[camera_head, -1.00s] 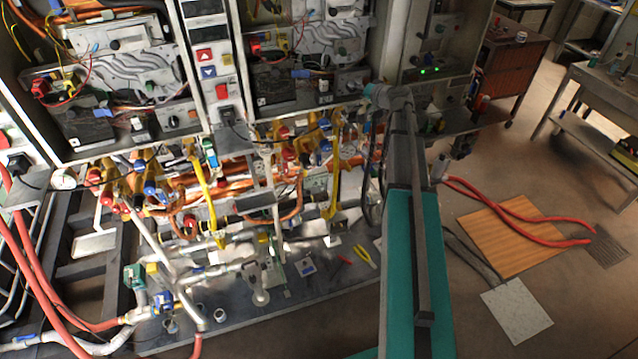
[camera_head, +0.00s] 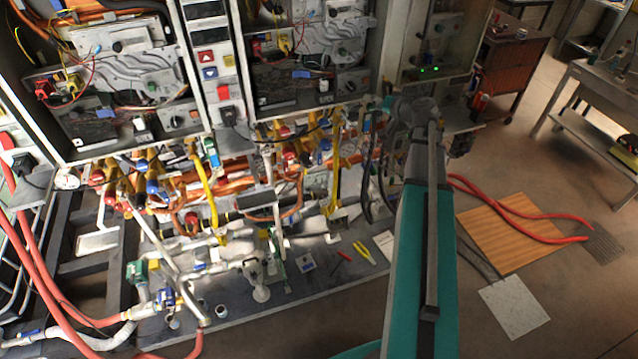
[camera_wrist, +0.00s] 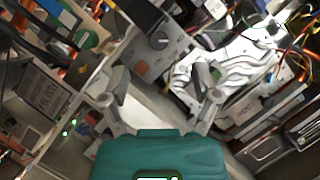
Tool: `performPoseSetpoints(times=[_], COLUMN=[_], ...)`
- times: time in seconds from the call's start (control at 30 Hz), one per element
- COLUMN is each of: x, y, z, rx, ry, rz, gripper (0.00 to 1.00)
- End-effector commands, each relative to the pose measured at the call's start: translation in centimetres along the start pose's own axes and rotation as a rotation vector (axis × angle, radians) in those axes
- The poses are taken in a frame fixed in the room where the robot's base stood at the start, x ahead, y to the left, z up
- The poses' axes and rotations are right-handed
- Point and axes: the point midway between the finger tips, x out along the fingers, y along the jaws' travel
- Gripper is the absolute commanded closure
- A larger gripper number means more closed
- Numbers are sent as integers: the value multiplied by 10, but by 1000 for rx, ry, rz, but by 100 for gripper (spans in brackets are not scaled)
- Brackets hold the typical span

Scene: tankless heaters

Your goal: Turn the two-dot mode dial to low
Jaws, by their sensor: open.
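The dot marks are too small to read, so I cannot tell which is the two-dot mode dial. In the head view my arm largely hides the gripper near the right cabinet.
Open heater cabinets with loose wires and pipes fill the left and middle. The right cabinet (camera_head: 440,45) has green lights. Yellow and copper pipes run below. Red hoses (camera_head: 520,225) cross a wooden board (camera_head: 500,245) on the floor. The floor at right has free room.

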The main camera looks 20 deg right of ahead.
Motion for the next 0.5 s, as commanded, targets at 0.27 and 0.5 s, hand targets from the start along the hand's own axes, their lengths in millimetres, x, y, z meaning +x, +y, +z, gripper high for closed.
performPoseSetpoints(times=[0.27,0.5], x=[15,26], y=[-3,-6], z=[39,71], rx=[-21,-39], ry=[-82,-153], rz=[10,22], gripper=[21,21])
